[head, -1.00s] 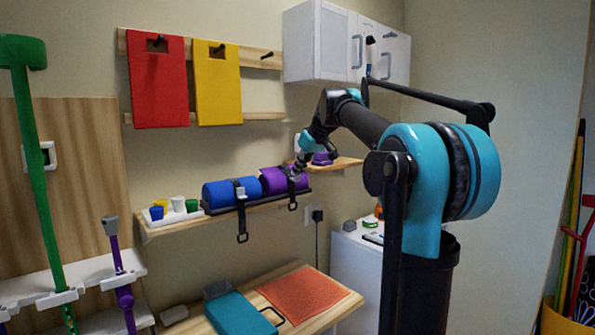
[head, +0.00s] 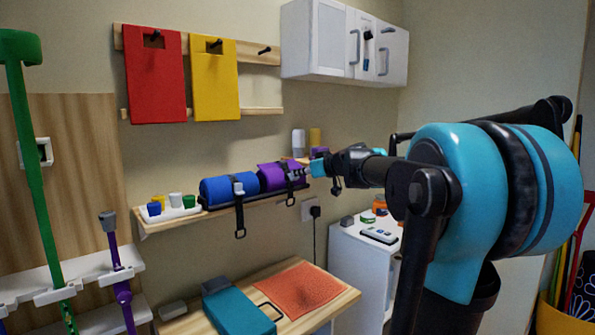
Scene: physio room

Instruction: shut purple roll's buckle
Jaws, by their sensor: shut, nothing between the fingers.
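The purple roll (head: 270,178) lies on the wall shelf, to the right of the blue roll (head: 217,190). A dark strap with a buckle (head: 291,178) crosses the purple roll near its right end, and a loop hangs below the shelf edge. Whether this buckle is open or closed is too small to tell. My gripper (head: 304,172) is shut and empty at the right end of the purple roll, close beside the strap. Contact with the buckle cannot be made out. The blue roll has its own strap and grey buckle (head: 238,188), with a longer hanging loop.
A white tray with small cups (head: 175,211) stands left of the rolls. Bottles (head: 299,140) stand on the shelf behind my gripper. A white cabinet (head: 345,42) hangs above. A bench with a teal case (head: 238,312) and an orange mat (head: 303,287) is below.

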